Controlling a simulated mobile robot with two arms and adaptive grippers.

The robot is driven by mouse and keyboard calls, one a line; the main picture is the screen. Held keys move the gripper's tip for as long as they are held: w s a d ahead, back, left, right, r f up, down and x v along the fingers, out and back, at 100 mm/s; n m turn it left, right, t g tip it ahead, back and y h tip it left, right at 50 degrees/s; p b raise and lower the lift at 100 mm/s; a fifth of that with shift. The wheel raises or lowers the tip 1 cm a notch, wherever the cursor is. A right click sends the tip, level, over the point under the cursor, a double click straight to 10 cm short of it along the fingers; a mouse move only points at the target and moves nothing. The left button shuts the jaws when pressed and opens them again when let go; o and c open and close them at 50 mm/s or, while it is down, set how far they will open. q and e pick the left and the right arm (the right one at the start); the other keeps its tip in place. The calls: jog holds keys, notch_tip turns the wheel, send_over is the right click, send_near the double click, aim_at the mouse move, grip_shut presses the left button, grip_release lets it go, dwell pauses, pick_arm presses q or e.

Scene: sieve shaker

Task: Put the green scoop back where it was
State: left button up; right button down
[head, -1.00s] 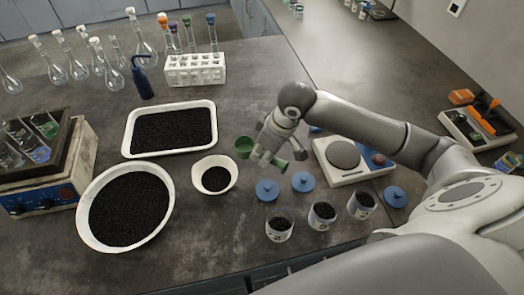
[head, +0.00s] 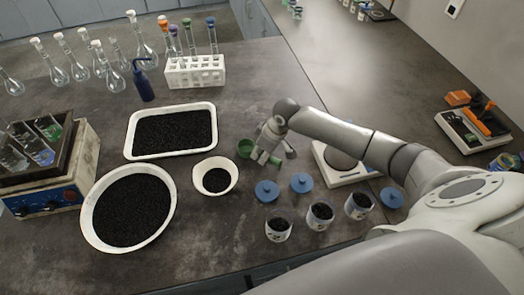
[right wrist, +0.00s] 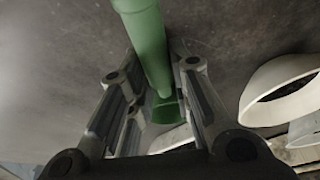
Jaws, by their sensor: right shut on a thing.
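The green scoop (head: 246,147) is in my right gripper (head: 264,153). In the head view its cup is on the left of the gripper, and the end of its handle shows at the right. The right wrist view shows the green handle (right wrist: 147,42) running between the fingers of my right gripper (right wrist: 160,100), which are shut on it. The scoop is close to the dark counter; I cannot tell whether it touches. My left gripper is out of view.
A white bowl (head: 232,179) with black granules stands left of the scoop. A white tray (head: 128,150) and a large round pan (head: 90,231) hold more. Blue lids (head: 267,191), several small jars (head: 278,230) and a scale (head: 333,171) are nearby. Counter behind the scoop is clear.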

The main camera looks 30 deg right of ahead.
jog(key=shift+f, duration=0.15)
jog(key=c, duration=1.3)
grip_release()
jog(key=b+v, duration=0.1)
jog(key=v, duration=1.1)
